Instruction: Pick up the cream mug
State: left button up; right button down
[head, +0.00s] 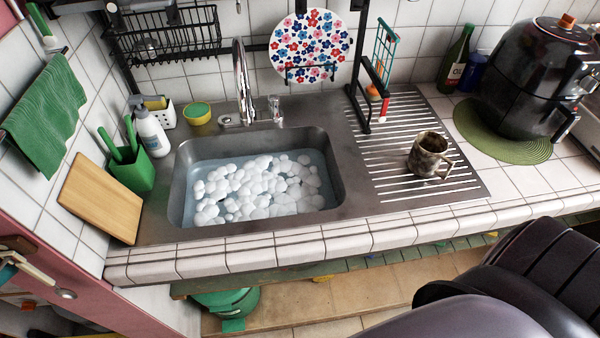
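The cream mug (427,156) has dark brown mottled patches. It stands on the ribbed metal drainboard (385,120) to the right of the sink, near the drainboard's right part. Its handle points to the right. Nothing touches the mug, and its near side is unobstructed. Dark rounded parts of my own body fill the lower right corner. Neither of my grippers can be made out in the head view.
The sink (338,196) holds water and foam. A black pot-like appliance (525,75) stands on a green round mat (480,130) right of the mug. A black rack (362,115) rises behind-left of it. The tiled counter edge (400,234) runs in front.

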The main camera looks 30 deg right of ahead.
aim_at(429, 150)
jog(key=z, duration=1.85)
